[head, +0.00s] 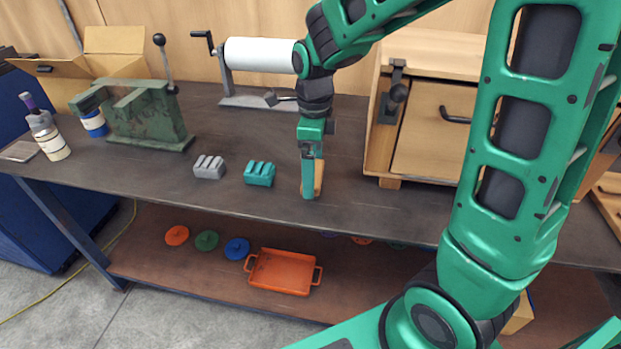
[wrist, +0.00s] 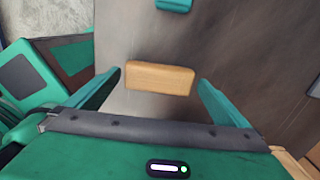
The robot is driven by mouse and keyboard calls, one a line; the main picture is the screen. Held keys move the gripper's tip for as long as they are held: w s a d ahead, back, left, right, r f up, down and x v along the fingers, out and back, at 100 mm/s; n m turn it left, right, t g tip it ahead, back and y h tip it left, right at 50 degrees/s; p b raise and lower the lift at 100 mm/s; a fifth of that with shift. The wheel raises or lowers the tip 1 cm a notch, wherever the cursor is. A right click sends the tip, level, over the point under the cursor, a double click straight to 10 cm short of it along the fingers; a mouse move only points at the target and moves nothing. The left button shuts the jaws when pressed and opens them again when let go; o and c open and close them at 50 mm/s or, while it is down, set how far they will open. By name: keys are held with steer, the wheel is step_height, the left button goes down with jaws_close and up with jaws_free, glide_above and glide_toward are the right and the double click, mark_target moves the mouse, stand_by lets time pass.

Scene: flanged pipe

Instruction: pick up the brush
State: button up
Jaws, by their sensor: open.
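The brush (wrist: 160,78) shows in the wrist view as a tan wooden block, lying crosswise between my two fingers with a gap on either side. Its bristles are not visible. In the head view, a tan strip of the brush (head: 319,176) shows just behind my finger, near the front of the dark bench. My gripper (head: 309,190) points down at the bench top, its tips low beside the brush. It is open and empty, and its green fingers stand left and right of the brush in the wrist view (wrist: 160,84).
A teal grooved block (head: 259,174) and a grey one (head: 209,167) sit left of my gripper. A wooden cabinet (head: 430,130) stands close on the right. A white roller (head: 261,54) is behind. The bench's front edge is near.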

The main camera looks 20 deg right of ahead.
steer(key=shift+f, duration=1.05)
steer(key=c, duration=1)
steer(key=shift+r, duration=0.1)
steer(key=shift+r, duration=0.5)
step_height(320, 180, up, 3)
steer(key=shift+f, duration=0.15)
steer(key=s+a+r, duration=0.6)
steer(key=a+r, duration=0.1)
steer(key=a, duration=0.2)
steer(key=shift+s+a, duration=0.3)
steer(key=shift+a, duration=0.1)
steer(key=shift+r, duration=0.1)
